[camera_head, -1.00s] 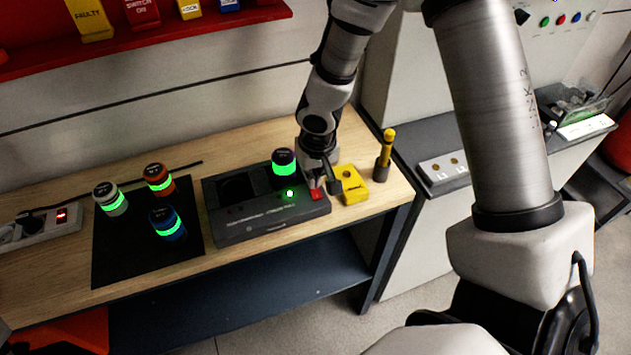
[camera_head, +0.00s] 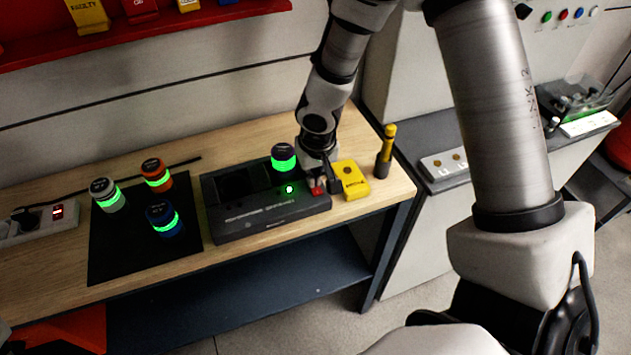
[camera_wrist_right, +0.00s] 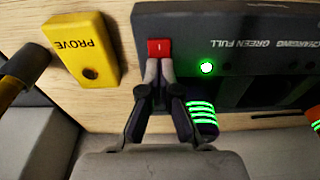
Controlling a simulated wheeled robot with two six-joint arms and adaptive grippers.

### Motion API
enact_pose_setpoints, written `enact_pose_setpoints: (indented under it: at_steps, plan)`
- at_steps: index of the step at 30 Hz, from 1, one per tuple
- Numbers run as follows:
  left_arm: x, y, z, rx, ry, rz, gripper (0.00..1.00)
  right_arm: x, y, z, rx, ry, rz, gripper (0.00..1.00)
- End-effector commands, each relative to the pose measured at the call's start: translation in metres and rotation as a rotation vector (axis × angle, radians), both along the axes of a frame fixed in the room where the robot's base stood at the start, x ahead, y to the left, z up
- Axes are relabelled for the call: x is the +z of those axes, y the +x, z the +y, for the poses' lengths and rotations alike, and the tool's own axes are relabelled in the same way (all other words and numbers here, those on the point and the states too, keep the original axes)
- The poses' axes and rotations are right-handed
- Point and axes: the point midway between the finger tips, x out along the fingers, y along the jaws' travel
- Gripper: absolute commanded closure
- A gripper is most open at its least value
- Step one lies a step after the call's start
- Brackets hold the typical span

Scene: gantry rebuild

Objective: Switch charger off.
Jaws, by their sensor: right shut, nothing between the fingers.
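The charger (camera_head: 265,222) is a dark box on the wooden bench, with a lit green lamp (camera_head: 289,189) on its top. Its red switch (camera_head: 316,190) sits at the right end; the wrist view shows the switch (camera_wrist_right: 159,47) with a pale mark on it. One battery with a glowing green band (camera_head: 284,160) stands in the charger's right bay; the left bay looks empty. My right gripper (camera_wrist_right: 159,66) is shut and empty, its fingertips at the switch's near edge. I cannot tell whether they touch it. In the head view the gripper partly hides the switch. My left gripper is not in view.
A yellow PROVE block (camera_head: 350,180) stands close beside the gripper, with a yellow-and-black tool (camera_head: 386,150) beyond it. Several banded batteries stand on a black mat (camera_head: 120,255) at left. A power strip (camera_head: 30,228) lies farther left. A red shelf (camera_head: 200,25) hangs above.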

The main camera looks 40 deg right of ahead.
Motion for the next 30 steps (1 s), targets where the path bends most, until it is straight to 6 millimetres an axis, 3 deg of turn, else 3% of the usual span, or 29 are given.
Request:
enact_pose_setpoints:
  at_steps: [7, 24, 30]
  plan:
    - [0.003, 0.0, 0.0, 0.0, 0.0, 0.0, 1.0, 0.003, 0.0, 0.0, 0.0, 0.0, 0.001, 1.0]
    - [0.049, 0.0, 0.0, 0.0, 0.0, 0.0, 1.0, 0.059, 0.0, 0.0, 0.0, 0.0, 0.0, 1.0]
    - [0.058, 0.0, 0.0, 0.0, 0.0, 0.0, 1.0, 0.07, 0.0, 0.0, 0.0, 0.0, 0.001, 1.0]
